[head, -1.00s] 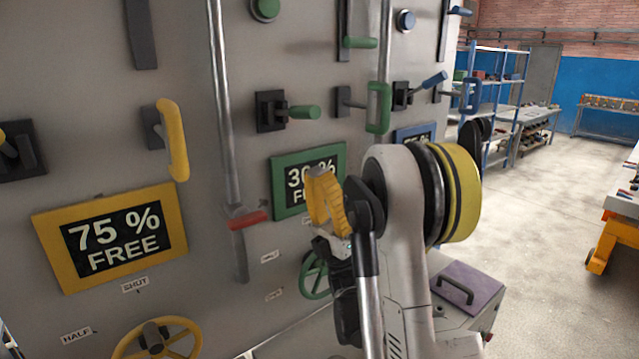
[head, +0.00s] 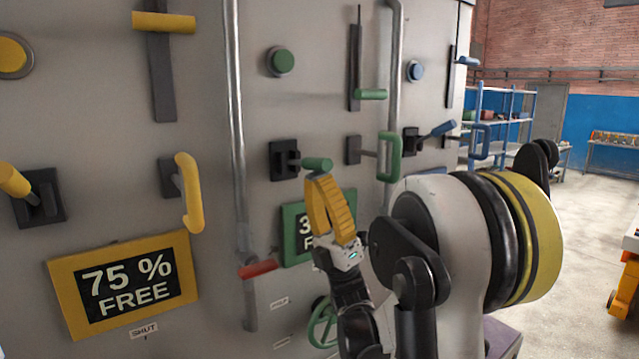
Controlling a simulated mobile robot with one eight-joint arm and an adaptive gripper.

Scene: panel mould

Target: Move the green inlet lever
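The green lever (head: 316,164) sticks out from a black bracket on the grey panel, left of the green pull handle. No label names it as the inlet lever. My gripper (head: 318,178), with yellow fingers, points up just below the lever's green grip. Its tips overlap or nearly meet the grip in the picture; I cannot tell if they touch. The fingers overlap from this angle, so their opening is unclear. A green-framed sign (head: 291,243) is partly hidden behind my gripper.
Other green controls are a slide handle (head: 371,94), a pull handle (head: 394,157), a button (head: 281,61) and a handwheel (head: 320,325). A vertical pipe (head: 237,130) and a red handle (head: 258,269) stand left of my gripper. Yellow controls lie farther left.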

